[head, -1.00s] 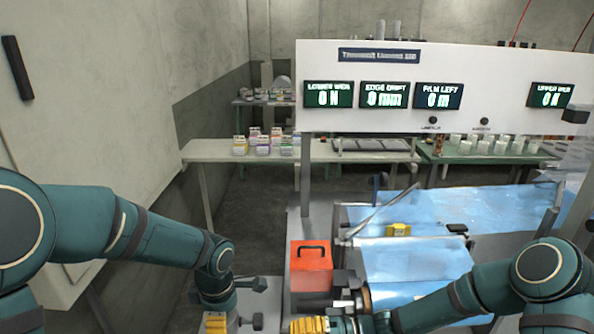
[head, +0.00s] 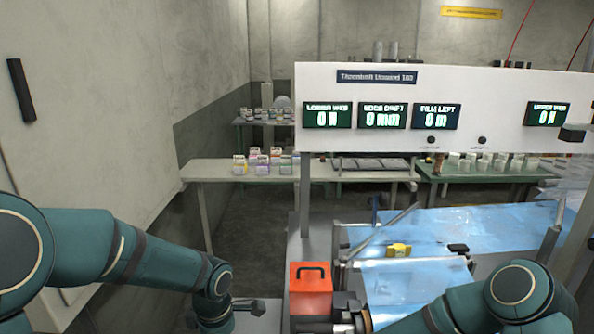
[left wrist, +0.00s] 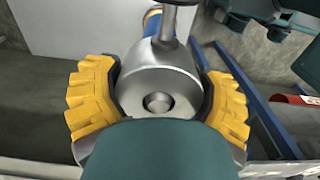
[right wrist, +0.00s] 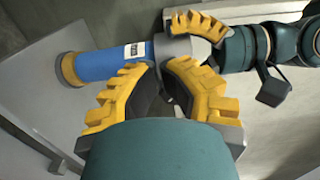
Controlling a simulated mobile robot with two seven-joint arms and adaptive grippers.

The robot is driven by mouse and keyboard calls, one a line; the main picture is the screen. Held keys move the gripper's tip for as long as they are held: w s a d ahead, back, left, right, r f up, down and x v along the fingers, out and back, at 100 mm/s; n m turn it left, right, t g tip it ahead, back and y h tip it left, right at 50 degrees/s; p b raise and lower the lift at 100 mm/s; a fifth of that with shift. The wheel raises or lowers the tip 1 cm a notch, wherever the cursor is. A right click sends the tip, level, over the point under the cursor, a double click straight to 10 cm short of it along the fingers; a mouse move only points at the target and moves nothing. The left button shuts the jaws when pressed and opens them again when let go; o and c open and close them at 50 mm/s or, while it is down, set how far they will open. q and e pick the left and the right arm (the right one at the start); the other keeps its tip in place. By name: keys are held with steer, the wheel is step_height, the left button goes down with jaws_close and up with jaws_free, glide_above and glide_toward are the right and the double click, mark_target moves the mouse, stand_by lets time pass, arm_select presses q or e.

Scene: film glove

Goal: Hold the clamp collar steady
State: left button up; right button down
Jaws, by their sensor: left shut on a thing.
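The clamp collar (left wrist: 158,88), a round grey metal piece with a central boss, fills the middle of the left wrist view. My left gripper (left wrist: 160,95) is shut on it, with a yellow ribbed finger on each side. A metal rod (left wrist: 167,25) stands at its top edge. In the right wrist view, the collar (right wrist: 175,48) shows grey at the end of a blue roll (right wrist: 115,62) with a white label. My right gripper (right wrist: 157,68) is in front of the roll, its fingertips close together with a small gap. Whether it grips something is unclear. Both grippers are out of the head view.
An orange box (head: 311,292) with a black handle stands at the machine's front. Blue film (head: 480,228) covers the bed, with a yellow block (head: 398,250) on it. The panel displays (head: 327,116) read 0. Tables (head: 215,172) stand behind.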

steer(key=shift+w+a+r, duration=0.1)
steer(key=shift+a+r, duration=0.1)
steer(key=shift+a, duration=0.05)
steer(key=shift+r, duration=0.65)
stand_by(0.3)
steer(key=shift+r, duration=0.5)
steer(key=shift+w+d, duration=0.1)
steer(key=shift+r, duration=0.1)
stand_by(0.3)
steer(key=d, duration=0.6)
steer(key=shift+s+r, duration=0.2)
steer(key=shift+s, duration=0.15)
